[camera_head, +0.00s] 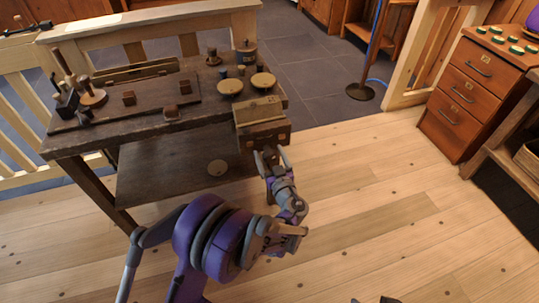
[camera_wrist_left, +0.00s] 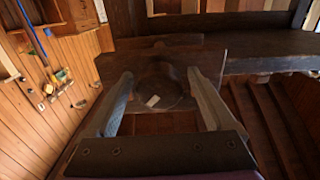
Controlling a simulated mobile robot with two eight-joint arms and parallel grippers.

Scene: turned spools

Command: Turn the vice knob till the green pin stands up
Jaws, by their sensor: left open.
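The wooden vice (camera_head: 262,133) is fixed at the right front corner of the workbench. Its dark round knob (camera_wrist_left: 172,84) shows in the left wrist view, with a small pale mark on its face. My left gripper (camera_head: 270,154) is at the front of the vice. In the left wrist view my left gripper (camera_wrist_left: 160,90) is open, with one finger on each side of the knob and visible gaps between. I cannot make out a green pin in either view. Dark tips at the bottom edge of the head view may be my right gripper (camera_head: 378,300).
The workbench (camera_head: 130,145) carries spools, round pale discs (camera_head: 263,80) and small blocks. A drawer cabinet (camera_head: 468,92) with green-topped items stands at the right. A stand with a round base (camera_head: 360,92) is behind. The wooden floor between bench and cabinet is clear.

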